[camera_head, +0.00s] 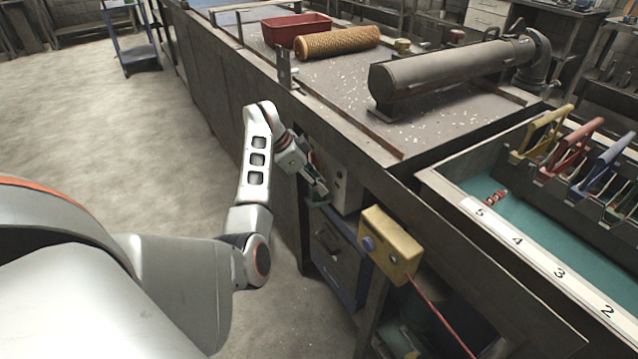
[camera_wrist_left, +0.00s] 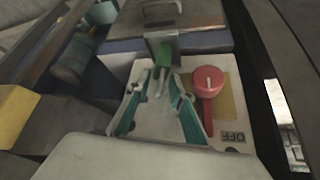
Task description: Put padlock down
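My left gripper (camera_head: 319,193) is low at the front of the workbench, beside a pale switch box (camera_head: 343,185). In the left wrist view its two teal fingers (camera_wrist_left: 158,84) are spread apart over the box's face. A small green object (camera_wrist_left: 163,55), which looks like the padlock, stands just beyond and between the fingertips, with a thin grey part below it. A gap shows on either side, so it does not look gripped. A red rotary knob (camera_wrist_left: 207,85) is right of the fingers, above an OFF label. My right gripper is not in view.
A yellow box (camera_head: 391,245) with a blue button juts from the bench front, right of the gripper. A numbered tray (camera_head: 467,206) with coloured-handled items is at the right. A grey cylinder (camera_head: 450,70), patterned roll (camera_head: 337,42) and red bin (camera_head: 297,28) lie on the bench.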

